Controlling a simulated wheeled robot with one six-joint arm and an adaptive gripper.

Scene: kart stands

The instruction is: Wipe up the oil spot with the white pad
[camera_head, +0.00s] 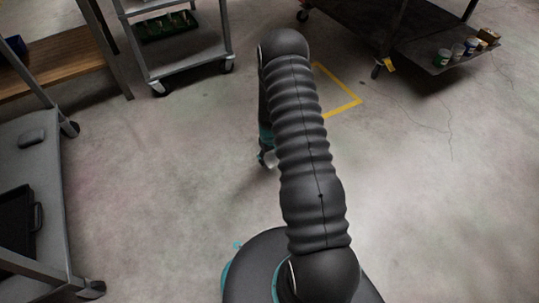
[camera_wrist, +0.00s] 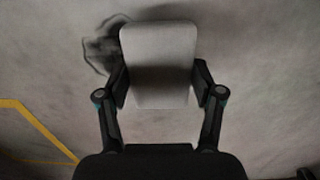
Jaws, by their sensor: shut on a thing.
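The white pad (camera_wrist: 158,62) is a pale block with rounded corners in the wrist view. My gripper (camera_wrist: 158,84) is shut on it, with one dark finger against each side. In the wrist view a dark patch, the oil spot (camera_wrist: 97,48), lies on the floor at the pad's upper left, partly covered by the pad. I cannot tell whether the pad touches the floor. In the head view my arm hides most of the gripper (camera_head: 267,157), and neither the pad nor the spot can be made out.
A grey cart (camera_head: 62,185) stands at the left, a wheeled rack (camera_head: 185,73) and a wooden bench (camera_head: 60,62) behind it. A dark cart (camera_head: 425,50) with several cans stands at the back right. Yellow tape (camera_head: 345,105) marks the floor. The floor at the right is clear.

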